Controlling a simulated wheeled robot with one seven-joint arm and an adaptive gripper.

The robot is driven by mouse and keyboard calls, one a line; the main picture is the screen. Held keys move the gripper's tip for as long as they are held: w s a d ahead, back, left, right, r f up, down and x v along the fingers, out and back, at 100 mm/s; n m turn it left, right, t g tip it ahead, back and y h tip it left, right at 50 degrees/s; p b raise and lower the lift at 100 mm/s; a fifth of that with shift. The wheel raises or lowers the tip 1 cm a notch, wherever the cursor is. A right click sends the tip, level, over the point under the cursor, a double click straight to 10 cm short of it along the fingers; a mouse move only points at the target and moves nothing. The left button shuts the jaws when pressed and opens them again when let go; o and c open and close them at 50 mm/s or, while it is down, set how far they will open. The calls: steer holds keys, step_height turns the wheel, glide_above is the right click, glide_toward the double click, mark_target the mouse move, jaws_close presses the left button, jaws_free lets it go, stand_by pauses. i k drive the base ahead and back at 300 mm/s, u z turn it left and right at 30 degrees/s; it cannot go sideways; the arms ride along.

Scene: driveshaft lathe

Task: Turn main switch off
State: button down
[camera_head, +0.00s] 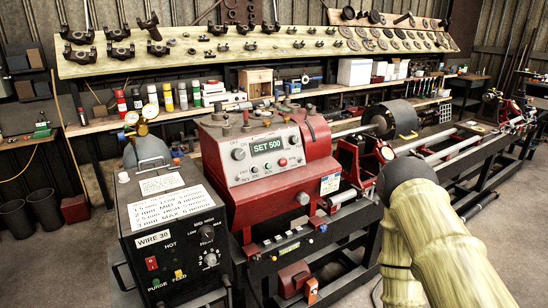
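The black welder box (180,230) labelled "WIRE 30" stands at the front left. Which way the rocker is set is too small to tell. The red lathe headstock (268,160) stands behind it, with a lit green display (267,145) reading "SET 500", knobs and small buttons. No label reading "main switch" is legible. My arm in its pale yellow sleeve shows at the lower right; my gripper is not in view.
A gas regulator with gauges (141,118) stands behind the welder box. The lathe bed (450,150) runs back to the right. An orange-red box (311,290) is low at the front. Shelves (180,112) with cans and metal parts line the wall.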

mark_target(238, 154)
steer(key=u, duration=0.3)
steer(key=k, duration=0.5)
steer(key=u, duration=1.15)
steer(key=i, duration=0.65)
steer(key=z, duration=0.55)
steer(key=i, duration=0.5)
steer(key=z, duration=0.45)
